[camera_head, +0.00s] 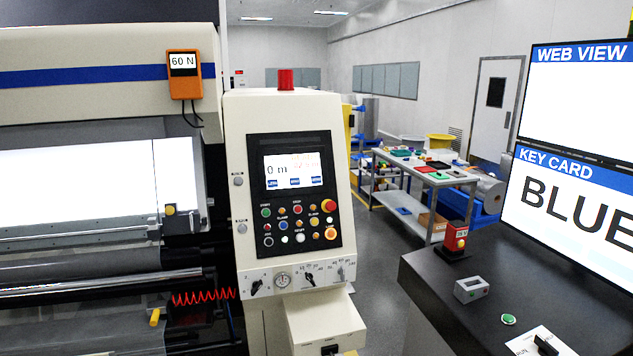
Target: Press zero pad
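No pad with a readable "zero" label shows. A control console (238,115) stands in the middle, with a dark panel and a lit screen (283,168) reading "0 m". Below the screen are several small coloured buttons (283,211); their labels are too small to read surely. Neither of my grippers is in view.
A web machine (100,40) with an orange "60 N" display (184,74) fills the left. Two screens (575,55) stand at the right, the lower reading "KEY CARD BLUE" (570,205). A cart (450,180) is behind.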

